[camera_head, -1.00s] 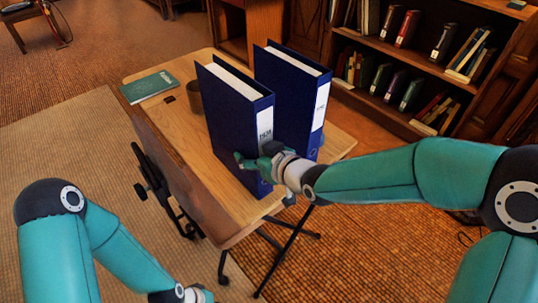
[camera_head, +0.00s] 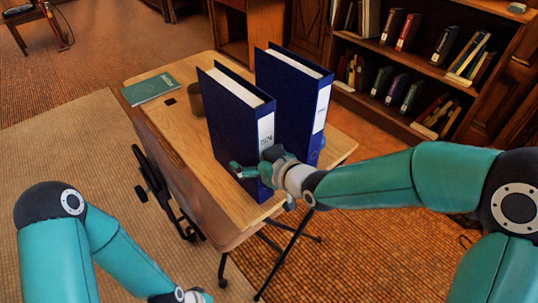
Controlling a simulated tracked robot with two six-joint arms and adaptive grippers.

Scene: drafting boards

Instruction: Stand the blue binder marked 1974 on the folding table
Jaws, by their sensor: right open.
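Two blue binders stand upright on the wooden folding table (camera_head: 215,212). The left, nearer blue binder (camera_head: 228,125) has a white spine label that seems to read 1974, though the print is small. The other blue binder (camera_head: 290,90) stands just behind it to the right; its label is too small to read. My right gripper (camera_head: 244,172) is open at the lower spine of the nearer binder, its fingers spread around the spine edge; contact is hard to tell. My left gripper (camera_head: 195,296) shows only partly at the bottom edge, its fingers cut off.
A green book (camera_head: 150,88) lies at the table's far left, and a brown cup (camera_head: 194,98) stands behind the nearer binder. A bookcase (camera_head: 425,70) with books fills the back right. The table's near end is bare.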

